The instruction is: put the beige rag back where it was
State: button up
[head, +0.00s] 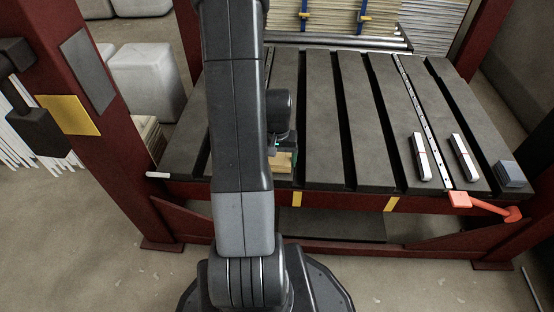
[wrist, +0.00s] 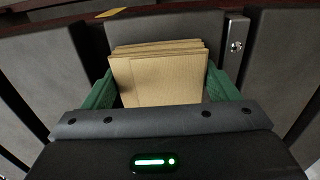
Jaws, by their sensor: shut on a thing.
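The beige rag (head: 281,163) is a folded, layered stack near the front edge of the slatted grey table (head: 318,125), left of its middle. In the wrist view the rag (wrist: 160,80) fills the space between the two green fingers. My gripper (head: 284,150) is shut on it, partly hidden behind my arm in the head view. I cannot tell whether the rag rests on the slat or hangs just above it.
Two pale bars, a left one (head: 421,157) and a right one (head: 462,157), lie on the table's right side. A grey folded stack (head: 510,173) sits at the front right corner. A red handle (head: 485,204) juts from the front edge. The middle slats are clear.

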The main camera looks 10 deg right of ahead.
aim_at(277, 158)
jog(key=shift+f, duration=0.1)
jog(key=o, duration=0.9)
notch_tip(277, 158, up, 12)
jog(key=p, duration=0.4)
